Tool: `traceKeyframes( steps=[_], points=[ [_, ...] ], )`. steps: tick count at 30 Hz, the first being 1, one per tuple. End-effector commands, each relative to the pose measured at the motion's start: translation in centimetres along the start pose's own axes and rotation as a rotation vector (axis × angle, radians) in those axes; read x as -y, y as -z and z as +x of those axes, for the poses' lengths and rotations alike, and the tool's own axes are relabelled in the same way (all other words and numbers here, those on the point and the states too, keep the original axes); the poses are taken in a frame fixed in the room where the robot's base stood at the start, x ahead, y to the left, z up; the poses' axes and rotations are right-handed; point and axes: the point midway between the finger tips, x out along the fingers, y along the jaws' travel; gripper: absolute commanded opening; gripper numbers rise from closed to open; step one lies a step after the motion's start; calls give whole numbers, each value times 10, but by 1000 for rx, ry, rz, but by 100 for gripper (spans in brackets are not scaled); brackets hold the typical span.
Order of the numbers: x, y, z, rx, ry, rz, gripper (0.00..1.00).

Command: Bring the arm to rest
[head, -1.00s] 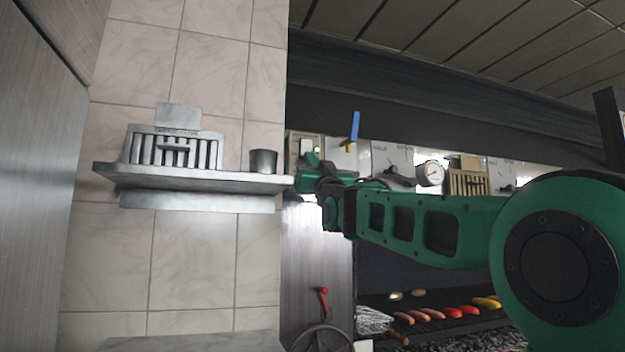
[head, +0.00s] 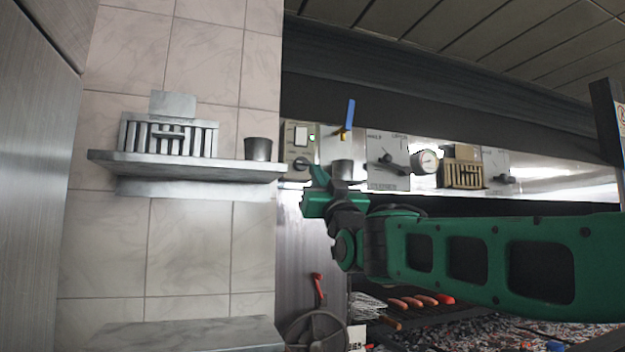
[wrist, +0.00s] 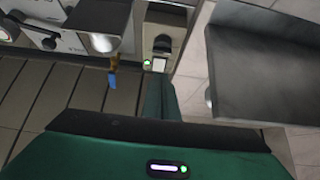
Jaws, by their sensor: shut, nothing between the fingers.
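My green arm reaches from the right across the head view, in front of the grill. My gripper (head: 320,180) is at its left end, just below the control panel and right of the wall shelf. It is shut and holds nothing. In the wrist view, the green gripper (wrist: 165,105) points toward a switch box (wrist: 163,45) with a green light. It looks apart from the panel and the shelf, though the exact gap is hard to tell.
A metal shelf (head: 200,172) carries a slotted metal holder (head: 170,138) and a dark cup (head: 258,149). A blue-handled valve (head: 350,115), a knob panel (head: 388,160) and a gauge (head: 426,162) line the hood. Sausages (head: 420,301) lie on the grill below.

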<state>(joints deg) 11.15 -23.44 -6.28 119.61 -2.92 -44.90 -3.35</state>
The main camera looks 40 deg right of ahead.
Motion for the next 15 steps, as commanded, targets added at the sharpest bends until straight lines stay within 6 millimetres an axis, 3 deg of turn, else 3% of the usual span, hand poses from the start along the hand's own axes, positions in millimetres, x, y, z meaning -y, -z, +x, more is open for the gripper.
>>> traceKeyframes(
  steps=[12, 15],
  points=[
    [0, 0, 0, 2, 0, 0, 0],
    [-2, -12, -3, 38, -3, -2, 0]
  ],
)
